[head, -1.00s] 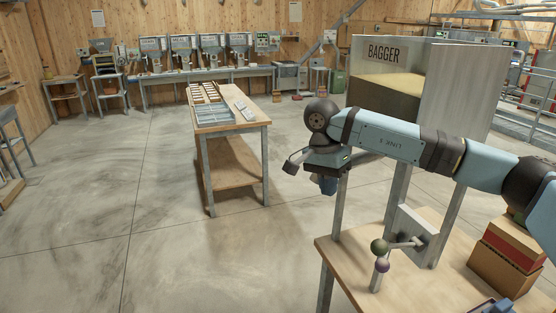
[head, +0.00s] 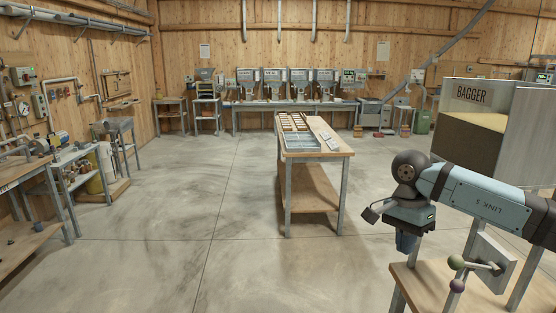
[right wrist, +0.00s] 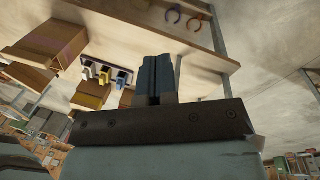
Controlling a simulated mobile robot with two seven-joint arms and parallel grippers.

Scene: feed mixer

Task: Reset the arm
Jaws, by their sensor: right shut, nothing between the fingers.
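My right arm comes in from the right in the head view, bent at a dark joint, with the right gripper (head: 405,242) hanging down at its end. The gripper is in front of and beside the bagger (head: 474,130), apart from it, near the left edge of the bagger's wooden table (head: 420,290). In the right wrist view the two dark fingers (right wrist: 156,78) are together with nothing between them. My left gripper is in neither view.
A wooden table with trays (head: 343,153) stands mid-floor. A workbench (head: 35,240) lines the left wall. Open concrete floor (head: 180,240) lies between. Boxes (right wrist: 50,40) show in the wrist view.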

